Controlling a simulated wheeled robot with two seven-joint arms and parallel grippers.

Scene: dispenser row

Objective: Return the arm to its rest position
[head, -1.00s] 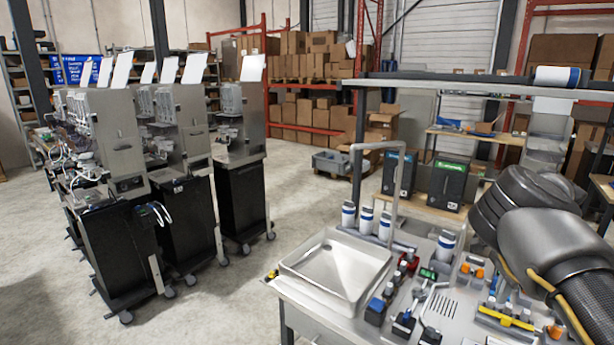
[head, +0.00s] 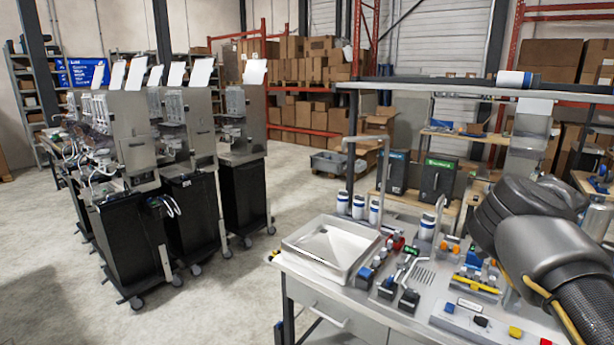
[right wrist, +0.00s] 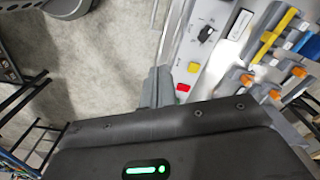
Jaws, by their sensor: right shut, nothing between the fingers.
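My right arm (head: 540,240) comes into the head view at the right edge, bent over the right end of the workbench (head: 345,318). Its gripper cannot be made out in the head view. In the right wrist view the right gripper (right wrist: 158,86) shows with its grey fingers together and nothing between them. The fingers are beside the bench edge in that picture, with bare floor to their left. The dark gripper body with a green light fills the bottom. My left arm and gripper are not in view.
The bench carries a white tray (head: 297,240), white-and-blue canisters (head: 358,207) and a panel with a yellow button (right wrist: 194,67) and a red button (right wrist: 183,87). A row of dispenser machines on black wheeled bases (head: 243,198) stands at left. Open floor (head: 225,300) lies between.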

